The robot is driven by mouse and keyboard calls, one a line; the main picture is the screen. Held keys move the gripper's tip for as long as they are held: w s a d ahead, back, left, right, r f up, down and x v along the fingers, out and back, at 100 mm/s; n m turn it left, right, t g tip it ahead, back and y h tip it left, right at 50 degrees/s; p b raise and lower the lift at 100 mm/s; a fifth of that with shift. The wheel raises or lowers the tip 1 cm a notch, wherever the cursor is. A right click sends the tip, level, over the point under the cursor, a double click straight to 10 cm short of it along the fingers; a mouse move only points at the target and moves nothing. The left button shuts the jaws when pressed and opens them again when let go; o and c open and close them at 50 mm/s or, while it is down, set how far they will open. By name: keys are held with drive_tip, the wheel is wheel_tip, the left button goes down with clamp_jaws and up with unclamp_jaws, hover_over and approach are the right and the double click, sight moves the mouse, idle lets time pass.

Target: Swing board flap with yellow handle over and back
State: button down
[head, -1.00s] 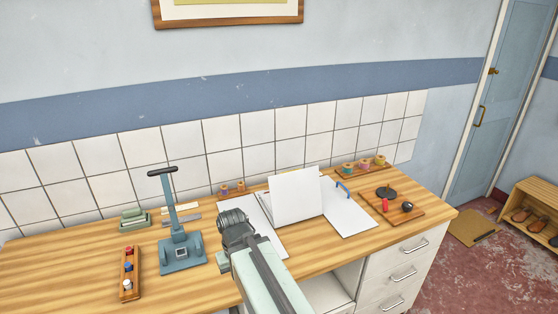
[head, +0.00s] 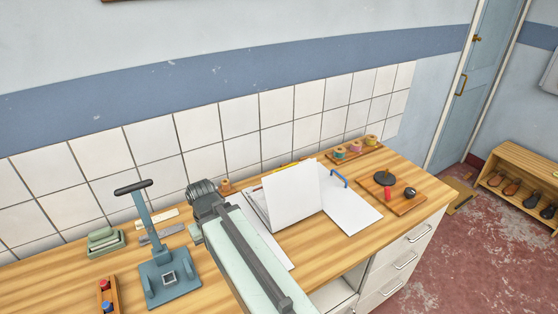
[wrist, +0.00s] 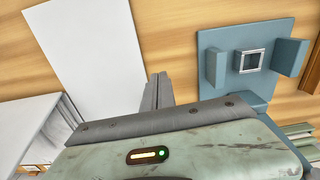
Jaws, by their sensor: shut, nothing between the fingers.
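A white board lies on the wooden bench, with a bare left panel (head: 277,245) and a right panel (head: 350,212) that carries a blue handle (head: 339,179). A white flap (head: 292,197) stands up, tilted, between them. A thin yellow piece (head: 282,168) shows behind the flap's top edge; I cannot tell whether it is the yellow handle. My gripper (head: 203,190) is left of the flap, apart from it, between the board and a lever press. In the wrist view my gripper (wrist: 160,90) is shut and empty, with a white panel (wrist: 88,50) to its left.
The blue-grey lever press (head: 170,278) stands close on the left of my arm and also shows in the wrist view (wrist: 247,55). A wooden tray (head: 395,193) with a black disc and knob is at right. Spools (head: 355,149) stand behind. The tiled wall closes the back.

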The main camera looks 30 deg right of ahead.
drive_tip(key=w+d+r+t+p, duration=0.1)
drive_tip(key=w+d+r+p, duration=0.8)
drive_tip(key=d+r+p, duration=0.35)
drive_tip(key=w+d+r+p, duration=0.1)
drive_tip(key=d+r+p, duration=0.25)
drive_tip(key=d, duration=0.35)
drive_tip(key=w+d+r+t+p, duration=0.1)
drive_tip(key=w+d+r+p, duration=0.2)
drive_tip(key=d, duration=0.4)
drive_tip(key=d+r+p, duration=0.3)
drive_tip(key=d+r, duration=0.2)
drive_tip(key=d, duration=0.2)
wheel_tip(320, 180, down, 12)
drive_tip(key=w+b, duration=0.3)
drive_tip(key=b, duration=0.9)
drive_tip(key=shift+m+t, duration=0.3)
drive_tip(key=s, duration=0.1)
drive_tip(key=s+r+p, duration=0.1)
drive_tip(key=s, duration=0.1)
drive_tip(key=s+p, duration=0.1)
drive_tip(key=shift+s+a+r, duration=0.3)
drive_tip(key=shift+s+r, duration=0.05)
drive_tip(key=shift+r, duration=0.05)
drive_tip(key=shift+a, duration=0.1)
